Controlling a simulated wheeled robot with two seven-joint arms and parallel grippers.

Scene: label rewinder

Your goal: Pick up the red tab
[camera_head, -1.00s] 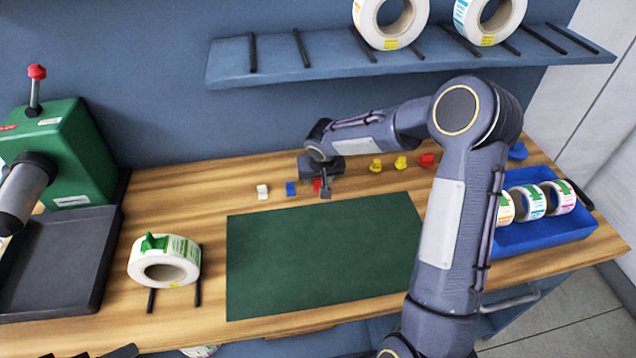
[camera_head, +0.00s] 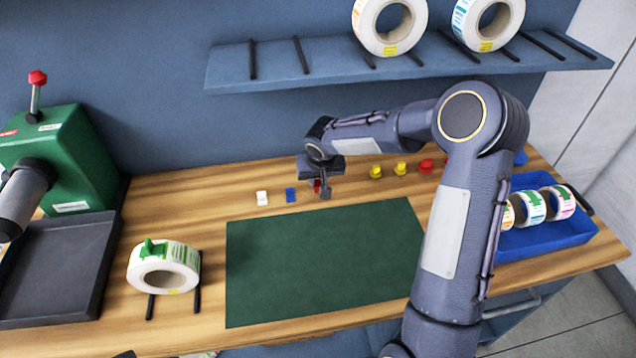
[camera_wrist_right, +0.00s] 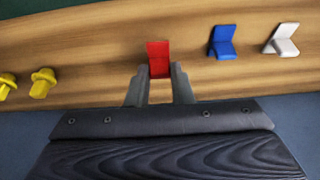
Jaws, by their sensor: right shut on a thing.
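The red tab (camera_head: 317,186) is partly hidden by my right gripper (camera_head: 321,190) in the head view. In the right wrist view the red tab (camera_wrist_right: 158,58) stands out beyond the fingertips, and my right gripper (camera_wrist_right: 160,82) is shut on its near end. I cannot tell clearly whether the tab is clear of the wooden bench. My left gripper does not show.
A blue tab (camera_head: 291,195) and a white tab (camera_head: 262,198) lie left of the gripper. Yellow pieces (camera_head: 376,172) and another red piece (camera_head: 427,166) stand to its right. A green mat (camera_head: 320,260) lies in front. A shelf (camera_head: 300,62) with label rolls hangs above.

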